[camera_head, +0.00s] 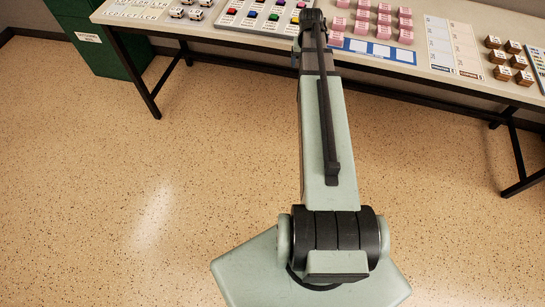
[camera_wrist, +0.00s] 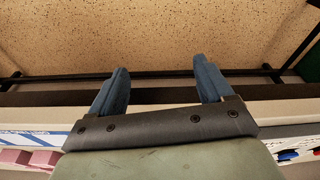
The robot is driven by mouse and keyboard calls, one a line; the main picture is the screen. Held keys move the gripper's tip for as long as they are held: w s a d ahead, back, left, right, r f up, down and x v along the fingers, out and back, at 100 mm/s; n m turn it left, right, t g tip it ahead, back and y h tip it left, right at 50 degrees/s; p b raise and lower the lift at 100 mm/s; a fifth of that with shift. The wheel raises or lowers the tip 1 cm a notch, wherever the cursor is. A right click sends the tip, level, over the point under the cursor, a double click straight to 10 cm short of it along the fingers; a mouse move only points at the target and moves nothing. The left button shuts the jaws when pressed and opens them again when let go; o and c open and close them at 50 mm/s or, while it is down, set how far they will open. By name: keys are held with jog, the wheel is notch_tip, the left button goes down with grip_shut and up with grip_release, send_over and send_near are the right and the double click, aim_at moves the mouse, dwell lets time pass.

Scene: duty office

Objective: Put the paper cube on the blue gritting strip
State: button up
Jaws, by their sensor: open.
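The blue strip (camera_head: 336,41), with several white squares along it, lies near the front of the table, just right of my arm's end in the head view. Several pink blocks (camera_head: 383,19) stand in rows behind it; small labels on them are too small to read. I cannot tell for certain which piece is the paper cube. My gripper (camera_wrist: 158,80) is open, with its two blue fingers well apart and nothing between them.
On the table (camera_head: 465,84), brown cubes (camera_head: 497,57) stand at right, beside pale printed sheets (camera_head: 438,40). A board of coloured pieces (camera_head: 262,17) and white blocks (camera_head: 177,12) are at left. The floor (camera_head: 90,160) is clear.

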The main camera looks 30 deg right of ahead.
jog(key=s+a+f+n+g+y, duration=0.1)
jog(key=s+a+f, duration=0.3)
jog(key=a+f, duration=0.4)
jog(key=s+a+f+n+g, duration=0.1)
jog(key=s+a+f+g, duration=0.1)
jog(key=s+a+f, duration=0.4)
jog(key=s+a+f+n+g+y, duration=0.1)
jog(key=s+a+f+n, duration=0.1)
jog(key=a+f, duration=0.75)
jog(key=s+a+f+n+g, duration=0.1)
jog(key=s+a+f, duration=0.3)
jog(key=s, duration=0.4)
jog(key=s+a+f+n+g, duration=0.1)
jog(key=s+a+f, duration=0.3)
jog(key=s, duration=0.5)
jog(key=s+a+f+n+g, duration=0.1)
jog(key=s+a+f+g, duration=0.1)
jog(key=s, duration=0.6)
jog(key=shift+s+a+f+g+h, duration=0.3)
jog(key=shift+a+f, duration=0.6)
jog(key=shift+a, duration=0.35)
